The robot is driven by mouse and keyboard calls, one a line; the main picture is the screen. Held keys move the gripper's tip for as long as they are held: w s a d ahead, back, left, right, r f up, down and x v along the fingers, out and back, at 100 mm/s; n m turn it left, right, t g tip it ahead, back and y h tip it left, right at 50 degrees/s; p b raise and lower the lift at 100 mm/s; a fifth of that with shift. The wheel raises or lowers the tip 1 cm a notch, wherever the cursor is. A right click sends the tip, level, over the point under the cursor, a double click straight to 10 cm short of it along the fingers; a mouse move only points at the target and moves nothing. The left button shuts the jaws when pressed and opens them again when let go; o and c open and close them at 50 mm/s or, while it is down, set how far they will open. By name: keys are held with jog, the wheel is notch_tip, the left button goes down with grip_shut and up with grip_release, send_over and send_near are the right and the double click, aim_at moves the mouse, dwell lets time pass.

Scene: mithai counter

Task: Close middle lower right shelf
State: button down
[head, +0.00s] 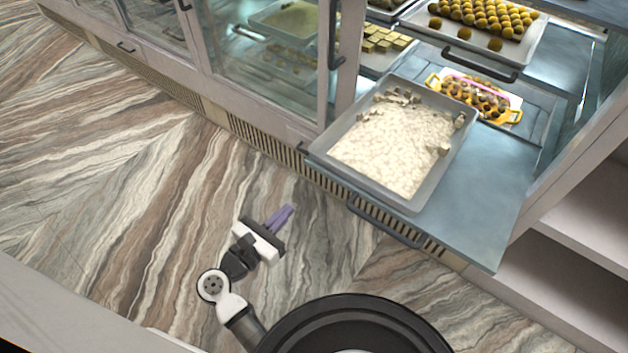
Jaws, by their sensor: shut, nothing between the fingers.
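The lower right shelf (478,213) of the counter is pulled out toward me, a flat blue-grey board with a dark bar handle (385,220) along its front edge. A grey tray (320,158) of white sweets rests on its left part and overhangs the front edge slightly. My gripper (286,212) is shut and empty, with purple fingers pointing up and right. It is over the floor in the picture, to the left of the handle and apart from it.
Above is another shelf with a dark handle (480,63) and a tray of round yellow sweets (484,20). A yellow-handled dish (475,97) sits behind the grey tray. A glass door (268,60) stands left. White open shelving (580,220) is at right. Marble-patterned floor (120,160) is clear at left.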

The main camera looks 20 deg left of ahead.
aim_at(324, 171)
jog(key=x, duration=1.2)
jog(key=shift+w+p, duration=0.15)
jog(key=shift+p, duration=0.25)
